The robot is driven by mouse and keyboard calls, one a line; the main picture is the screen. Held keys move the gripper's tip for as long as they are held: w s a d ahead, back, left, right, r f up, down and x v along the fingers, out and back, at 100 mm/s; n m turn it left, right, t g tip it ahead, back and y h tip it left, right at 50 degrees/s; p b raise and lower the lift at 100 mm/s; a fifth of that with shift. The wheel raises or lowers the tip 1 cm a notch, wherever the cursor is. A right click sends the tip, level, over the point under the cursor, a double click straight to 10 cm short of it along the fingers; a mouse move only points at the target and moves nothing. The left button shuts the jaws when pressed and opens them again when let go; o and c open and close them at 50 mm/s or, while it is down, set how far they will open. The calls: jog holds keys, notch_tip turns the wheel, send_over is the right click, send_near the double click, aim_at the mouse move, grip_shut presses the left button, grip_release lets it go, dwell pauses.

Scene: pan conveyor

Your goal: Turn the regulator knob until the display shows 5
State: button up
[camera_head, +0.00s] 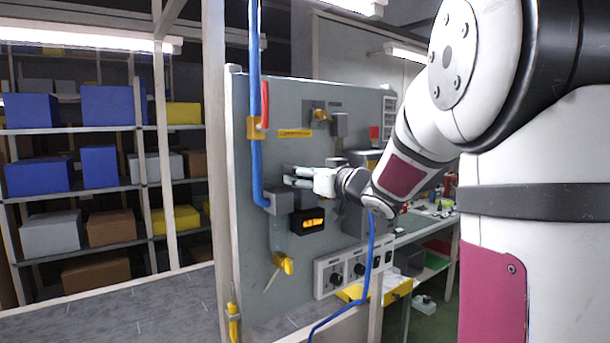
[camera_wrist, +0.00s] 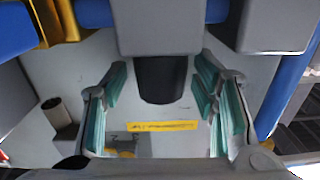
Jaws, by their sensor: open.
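The upright grey panel (camera_head: 350,105) carries pipes, boxes and a small black display (camera_head: 308,220) with orange digits too small to read. My gripper (camera_head: 297,177) is in front of the panel, just above the display. In the wrist view, a black cylindrical knob (camera_wrist: 160,82) sticks out from a grey block (camera_wrist: 160,28). My gripper (camera_wrist: 161,78) is open, with its teal-padded fingers on either side of the knob and visible gaps between pads and knob. In the head view the knob is hidden by the gripper.
A blue pipe (camera_head: 256,100) with a red lever (camera_head: 265,105) runs down the panel's left side into a grey box (camera_head: 283,201). Below right is a white box (camera_head: 343,272) with black dials. A loose blue hose (camera_head: 369,258) hangs under my arm. Shelves stand left.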

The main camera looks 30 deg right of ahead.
jog(key=s, duration=1.2)
jog(key=shift+d, duration=0.3)
jog(key=s+a+f+g, duration=0.6)
jog(key=s+a+f, duration=0.1)
jog(key=s+a, duration=0.3)
jog(key=s+a+f+g+h, duration=0.1)
jog(key=s+a+f+g, duration=0.5)
jog(key=s+a, duration=0.5)
notch_tip(320, 180, down, 2)
jog(key=shift+s+a+f, duration=0.1)
jog(key=shift+s+a, duration=0.15)
jog(key=shift+a, duration=0.6)
jog(key=shift+d, duration=0.1)
dwell(0.4)
